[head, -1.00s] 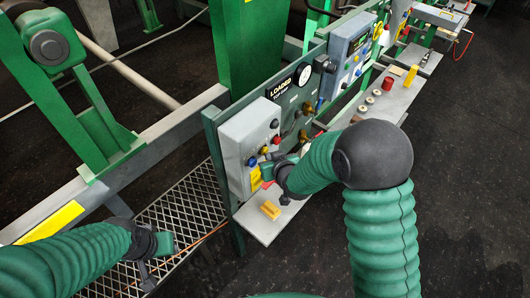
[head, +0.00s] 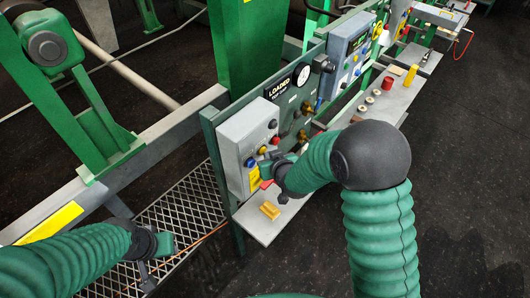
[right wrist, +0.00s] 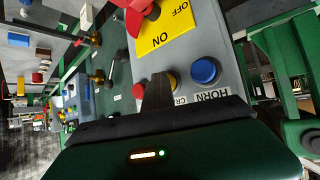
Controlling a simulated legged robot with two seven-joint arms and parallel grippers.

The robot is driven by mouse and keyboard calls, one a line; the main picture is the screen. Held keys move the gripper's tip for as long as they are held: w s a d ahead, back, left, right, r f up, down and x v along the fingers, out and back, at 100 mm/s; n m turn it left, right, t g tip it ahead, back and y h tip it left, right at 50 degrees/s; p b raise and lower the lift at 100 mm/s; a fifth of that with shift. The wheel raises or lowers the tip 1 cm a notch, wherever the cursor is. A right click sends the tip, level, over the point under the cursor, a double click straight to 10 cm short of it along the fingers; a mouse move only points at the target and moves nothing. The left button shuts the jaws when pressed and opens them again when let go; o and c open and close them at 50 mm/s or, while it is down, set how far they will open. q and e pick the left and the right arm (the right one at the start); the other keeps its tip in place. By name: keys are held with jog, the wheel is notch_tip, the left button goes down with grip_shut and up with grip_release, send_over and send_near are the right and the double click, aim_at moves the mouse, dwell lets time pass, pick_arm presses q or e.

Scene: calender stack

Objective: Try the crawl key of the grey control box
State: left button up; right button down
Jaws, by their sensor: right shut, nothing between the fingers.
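The grey control box (head: 232,135) is fixed to the green panel at the centre of the head view. My right gripper (head: 265,168) is shut and empty, close against the box's front face. In the right wrist view the box (right wrist: 205,45) shows a blue button (right wrist: 206,71) by the word HORN. Beside it is an amber key (right wrist: 174,80) by letters starting CR, partly hidden behind my dark fingers (right wrist: 158,92). I cannot tell whether the fingertips touch that key. My left gripper (head: 158,262) hangs over the mesh walkway, away from the box; its jaw state is unclear.
A red switch (right wrist: 137,14) on a yellow ON/OFF plate (right wrist: 165,32) sits beside the keys. A second box (head: 345,50) stands farther along the panel. Floor at right is clear.

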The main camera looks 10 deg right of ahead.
jog(key=shift+s+d, duration=0.6)
jog(key=shift+d, duration=0.2)
jog(key=shift+d, duration=0.1)
jog(key=s+d, duration=0.1)
jog(key=s, duration=0.1)
jog(key=s+d, duration=0.2)
jog(key=shift+b, duration=0.35)
dwell(0.4)
